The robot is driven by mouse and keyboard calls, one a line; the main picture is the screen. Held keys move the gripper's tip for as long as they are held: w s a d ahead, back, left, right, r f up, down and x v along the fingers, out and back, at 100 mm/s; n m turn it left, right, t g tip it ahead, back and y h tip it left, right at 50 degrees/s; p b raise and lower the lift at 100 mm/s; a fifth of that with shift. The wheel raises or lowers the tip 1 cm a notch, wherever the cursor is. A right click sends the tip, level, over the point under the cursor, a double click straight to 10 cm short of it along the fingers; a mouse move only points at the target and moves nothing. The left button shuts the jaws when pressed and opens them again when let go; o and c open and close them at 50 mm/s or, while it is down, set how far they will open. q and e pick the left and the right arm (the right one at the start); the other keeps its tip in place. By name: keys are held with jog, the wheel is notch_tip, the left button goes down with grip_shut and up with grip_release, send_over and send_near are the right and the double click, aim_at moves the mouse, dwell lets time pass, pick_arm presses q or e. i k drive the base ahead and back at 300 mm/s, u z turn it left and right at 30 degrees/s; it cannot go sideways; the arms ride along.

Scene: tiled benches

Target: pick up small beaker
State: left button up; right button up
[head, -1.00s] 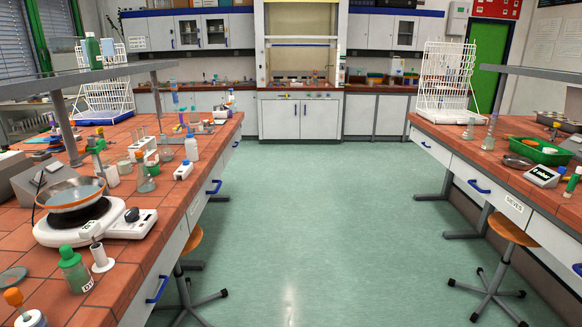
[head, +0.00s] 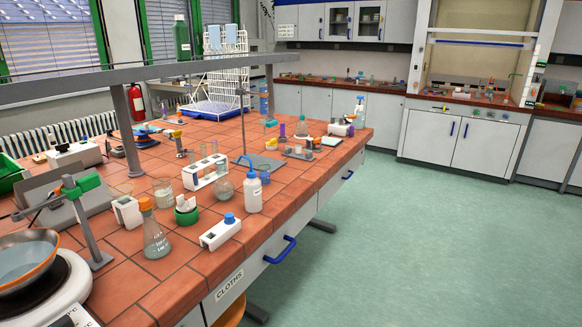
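A small glass beaker (head: 162,194) with pale contents stands upright on the red tiled bench (head: 190,268) in the head view. It is behind an orange-stoppered conical flask (head: 155,236) and left of a white test tube rack (head: 206,174). Whether other glassware farther back includes another small beaker is too small to tell. Neither of my grippers is in view.
A white wash bottle (head: 253,192), a round flask (head: 224,188) and a white block with a blue knob (head: 221,232) crowd the bench near its front edge. A retort stand (head: 90,225) and hotplate (head: 45,285) are at left. The green floor (head: 400,255) at right is clear.

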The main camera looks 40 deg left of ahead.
aim_at(265, 175)
jog(key=i, duration=0.7)
jog(key=u, duration=1.75)
jog(key=i, duration=1.05)
jog(key=u, duration=0.8)
